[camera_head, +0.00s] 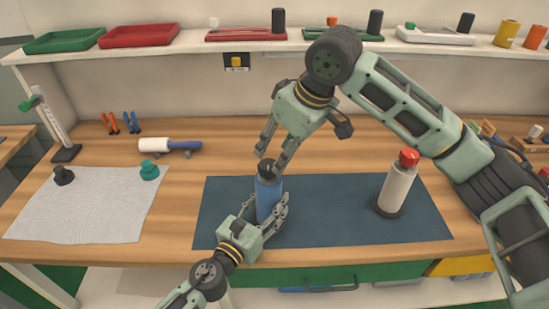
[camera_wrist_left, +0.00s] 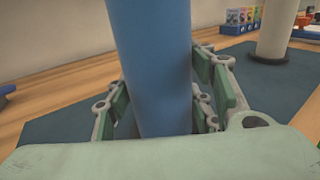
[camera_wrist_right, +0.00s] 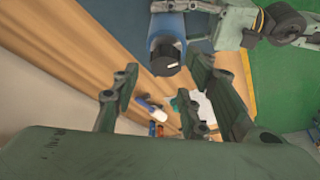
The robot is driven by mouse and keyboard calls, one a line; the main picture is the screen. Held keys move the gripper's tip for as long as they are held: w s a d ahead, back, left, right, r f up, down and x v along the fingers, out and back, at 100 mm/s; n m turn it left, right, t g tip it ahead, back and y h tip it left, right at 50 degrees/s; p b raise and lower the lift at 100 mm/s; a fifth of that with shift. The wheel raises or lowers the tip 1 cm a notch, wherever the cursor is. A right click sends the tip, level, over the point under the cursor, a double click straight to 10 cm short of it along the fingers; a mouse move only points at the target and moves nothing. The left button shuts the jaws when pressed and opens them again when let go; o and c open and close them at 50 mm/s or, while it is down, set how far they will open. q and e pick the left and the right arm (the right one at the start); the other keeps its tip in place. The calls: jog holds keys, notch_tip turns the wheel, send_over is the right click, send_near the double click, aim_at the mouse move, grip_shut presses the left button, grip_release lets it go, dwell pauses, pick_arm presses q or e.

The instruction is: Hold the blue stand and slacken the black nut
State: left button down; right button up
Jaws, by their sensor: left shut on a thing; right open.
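The blue stand (camera_head: 268,198) is upright on the dark blue mat (camera_head: 335,222), with the black nut (camera_head: 266,167) on its top. My left gripper (camera_head: 277,211) is shut around the stand's body, and the blue column fills the middle of the left wrist view (camera_wrist_left: 152,65). My right gripper (camera_head: 272,152) is open, pointing down just above the nut. In the right wrist view the black nut (camera_wrist_right: 166,58) shows beyond the open fingers (camera_wrist_right: 160,85), with nothing between them. I cannot tell the exact gap between the right fingertips and the nut.
A white stand with a red top (camera_head: 397,182) is upright on the mat's right part. A pale cloth (camera_head: 90,210) at left carries a black knob (camera_head: 63,175) and a green knob (camera_head: 149,170). A blue-and-white tool (camera_head: 170,146) lies behind. A shelf (camera_head: 190,45) with trays runs along the back.

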pick_arm(q)
jog(key=shift+r, duration=0.2)
pick_arm(e)
jog(key=v, duration=0.7)
pick_arm(q)
jog(key=c, duration=0.7)
grip_release()
jog(key=shift+c, duration=0.2)
jog(key=shift+f, duration=0.1)
jog(key=shift+s, duration=0.1)
